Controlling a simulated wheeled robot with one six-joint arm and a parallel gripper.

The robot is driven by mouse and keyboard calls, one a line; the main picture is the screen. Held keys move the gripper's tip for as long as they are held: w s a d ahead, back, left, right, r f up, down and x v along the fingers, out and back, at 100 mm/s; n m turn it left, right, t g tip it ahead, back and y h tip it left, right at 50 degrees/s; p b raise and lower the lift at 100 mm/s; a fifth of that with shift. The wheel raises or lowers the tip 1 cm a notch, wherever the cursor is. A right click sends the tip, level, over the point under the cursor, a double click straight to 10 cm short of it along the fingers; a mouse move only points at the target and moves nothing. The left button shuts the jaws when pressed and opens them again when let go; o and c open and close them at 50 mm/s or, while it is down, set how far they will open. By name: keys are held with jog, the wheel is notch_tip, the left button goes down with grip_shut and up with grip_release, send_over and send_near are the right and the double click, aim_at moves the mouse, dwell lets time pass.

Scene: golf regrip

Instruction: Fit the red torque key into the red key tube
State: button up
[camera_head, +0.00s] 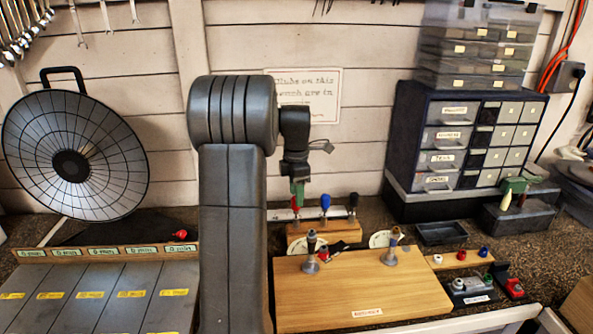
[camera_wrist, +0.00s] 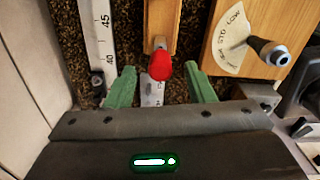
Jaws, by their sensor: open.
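The red torque key shows its red handle (camera_wrist: 160,66) in the wrist view, at the end of a wooden block. In the head view the red handle (camera_head: 295,207) is at the left of a row with a blue and a black handle. My gripper (camera_head: 298,193) is open above it, green fingers pointing down. In the wrist view my gripper (camera_wrist: 160,72) has one finger on each side of the red handle, with gaps between. The key's lower part is hidden. A small red piece (camera_head: 462,253) sits on a wooden strip at the right; I cannot tell whether it is the red key tube.
The blue handle (camera_head: 325,203) and black handle (camera_head: 352,202) stand close beside the red one on the wooden block (camera_head: 335,231). A wooden board (camera_head: 360,290) with two upright dial posts lies in front. A drawer cabinet (camera_head: 460,140) stands at the back right.

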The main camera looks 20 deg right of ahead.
aim_at(296, 212)
notch_tip(296, 212, up, 10)
jog(key=shift+r+b, duration=0.2)
jog(key=shift+b, duration=0.1)
dwell(0.7)
notch_tip(296, 212, down, 14)
jog(key=shift+r+p, duration=0.15)
jog(key=shift+p, duration=0.5)
jog(key=shift+r, duration=0.15)
jog(key=shift+r, duration=0.1)
